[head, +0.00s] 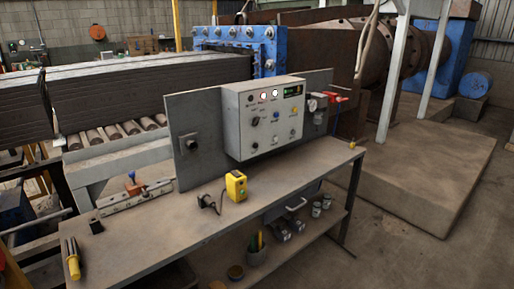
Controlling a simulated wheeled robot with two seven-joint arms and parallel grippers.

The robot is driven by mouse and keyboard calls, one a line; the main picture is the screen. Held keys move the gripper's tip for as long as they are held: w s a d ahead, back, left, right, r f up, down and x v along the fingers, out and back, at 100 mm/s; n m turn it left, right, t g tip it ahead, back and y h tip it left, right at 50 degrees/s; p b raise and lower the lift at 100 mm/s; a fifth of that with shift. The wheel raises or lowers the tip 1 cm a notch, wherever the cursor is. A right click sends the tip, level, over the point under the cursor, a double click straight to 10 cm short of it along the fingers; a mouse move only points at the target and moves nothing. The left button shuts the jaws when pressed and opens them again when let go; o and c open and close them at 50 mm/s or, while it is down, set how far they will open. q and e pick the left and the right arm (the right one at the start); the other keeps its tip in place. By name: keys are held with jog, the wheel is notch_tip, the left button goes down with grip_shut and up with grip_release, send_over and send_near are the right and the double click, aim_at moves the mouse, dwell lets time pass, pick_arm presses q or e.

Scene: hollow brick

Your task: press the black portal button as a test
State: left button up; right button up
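A grey control box (264,118) is fixed to an upright grey panel (203,113) at the back of a workbench. Another black control (190,142) sits on the panel left of the box. No label is readable, so I cannot tell which is the black portal button. Neither of my grippers is in view.
On the workbench (160,236) stand a yellow box (236,186) with a green button, a black cabled part (207,202), a metal rail piece (133,194) and a yellow-handled tool (72,258). A roller conveyor (115,132) lies behind. The bench's front middle is clear.

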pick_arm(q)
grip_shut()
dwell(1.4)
